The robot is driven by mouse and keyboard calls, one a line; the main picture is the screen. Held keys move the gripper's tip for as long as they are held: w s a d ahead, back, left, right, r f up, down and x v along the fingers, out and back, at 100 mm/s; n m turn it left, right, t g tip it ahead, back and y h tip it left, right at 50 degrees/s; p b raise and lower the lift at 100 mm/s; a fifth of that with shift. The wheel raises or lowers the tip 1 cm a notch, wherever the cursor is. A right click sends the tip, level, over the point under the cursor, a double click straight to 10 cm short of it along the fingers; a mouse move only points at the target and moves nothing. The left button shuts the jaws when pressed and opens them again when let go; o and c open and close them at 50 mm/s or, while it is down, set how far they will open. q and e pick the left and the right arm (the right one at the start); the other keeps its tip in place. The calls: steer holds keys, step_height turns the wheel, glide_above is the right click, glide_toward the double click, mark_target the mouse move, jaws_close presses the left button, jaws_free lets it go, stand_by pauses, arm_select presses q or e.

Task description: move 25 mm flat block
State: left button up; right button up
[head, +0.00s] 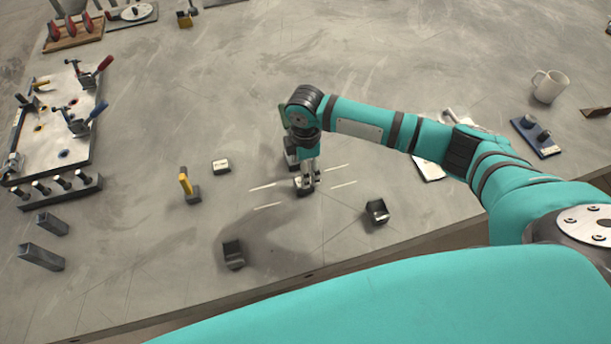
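My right gripper (307,184) points down at the table between white marking lines. A small metal-coloured block (303,184) shows at its fingertips, partly hidden by them. I cannot tell whether the fingers are closed on it. A second small flat block (221,166), pale on top with a dark mark, lies on the table to the left of the gripper. Its markings are too small to read, so I cannot tell which block is the 25 mm one. My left gripper is not in view.
A yellow-handled piece (188,187) stands left of the pale block. Dark angled blocks (233,254) (377,212) sit near the front edge. Two grey bars (40,256) (53,223) and a clamp plate (55,130) are at left. A white mug (549,86) stands at right. The table's back middle is clear.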

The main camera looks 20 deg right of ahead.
step_height(320, 180, up, 5)
steer(key=shift+f, duration=0.1)
stand_by(0.7)
